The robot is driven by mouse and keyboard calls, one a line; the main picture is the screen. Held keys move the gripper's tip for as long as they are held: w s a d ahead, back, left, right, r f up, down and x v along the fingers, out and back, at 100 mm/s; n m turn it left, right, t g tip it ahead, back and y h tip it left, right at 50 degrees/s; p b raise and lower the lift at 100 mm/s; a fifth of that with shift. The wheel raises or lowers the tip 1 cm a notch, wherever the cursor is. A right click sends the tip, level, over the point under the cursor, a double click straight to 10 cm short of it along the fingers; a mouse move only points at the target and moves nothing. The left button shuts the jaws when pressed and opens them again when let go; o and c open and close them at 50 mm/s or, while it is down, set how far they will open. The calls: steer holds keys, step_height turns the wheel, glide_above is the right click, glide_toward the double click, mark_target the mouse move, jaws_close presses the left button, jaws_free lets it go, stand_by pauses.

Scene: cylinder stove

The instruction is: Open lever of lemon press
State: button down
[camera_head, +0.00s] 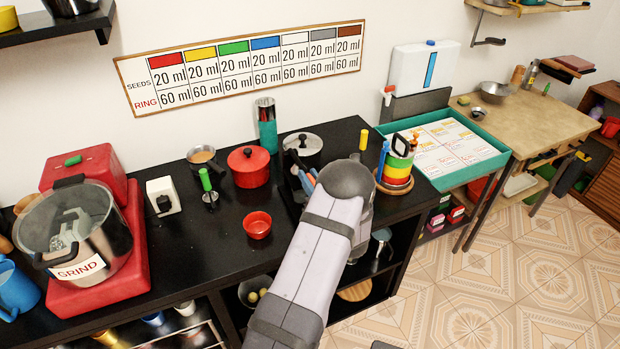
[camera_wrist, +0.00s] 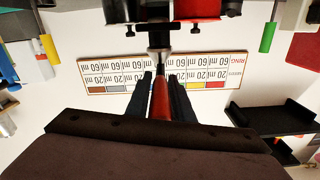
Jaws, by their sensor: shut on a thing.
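In the wrist view, which is upside down, the two dark fingers of my gripper (camera_wrist: 161,76) are closed around a slim red handle (camera_wrist: 160,101). The handle joins a metal and black part (camera_wrist: 159,40) at the top of the picture. This looks like the lever of the lemon press, but the body of the press is mostly out of view. In the head view my arm hides my gripper and the held handle.
A red pot (camera_head: 249,169), steel pot (camera_head: 303,150), red bowl (camera_head: 258,225) and ring stack (camera_head: 397,170) stand on the black counter (camera_head: 180,240) around my arm. A grinder (camera_head: 78,235) fills its left end. A teal tray (camera_head: 490,160) lies right.

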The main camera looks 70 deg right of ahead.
mark_target(307, 173)
steer(key=shift+r, duration=0.1)
step_height(307, 173, up, 2)
steer(key=g+y+p, duration=0.1)
steer(key=p, duration=0.2)
steer(key=shift+r, duration=0.1)
steer(key=r+g+y+p, duration=0.1)
steer(key=r+p, duration=0.1)
steer(key=p, duration=0.1)
steer(key=w+r+p, duration=0.1)
steer(key=p, duration=0.2)
steer(key=d+r+g+y+p, duration=0.1)
steer(key=r+p, duration=0.1)
steer(key=p, duration=0.2)
steer(key=shift+w+d+r+g+y, duration=0.1)
steer(key=shift+w+r+g+y, duration=0.05)
steer(key=shift+r+g+y, duration=0.15)
steer(key=p, duration=0.1)
steer(key=w+d+r+g+y+p, duration=0.1)
steer(key=p, duration=0.1)
steer(key=shift+d+r+p, duration=0.1)
steer(key=shift+r+p, duration=0.2)
steer(key=shift+w+d+r+g+y+p, duration=0.45)
steer(key=shift+r+g+y+p, duration=0.1)
steer(key=shift+g+y, duration=0.2)
steer(key=shift+w+d+r, duration=0.1)
steer(key=c, duration=1.6)
jaws_free()
steer(key=shift+o, duration=0.2)
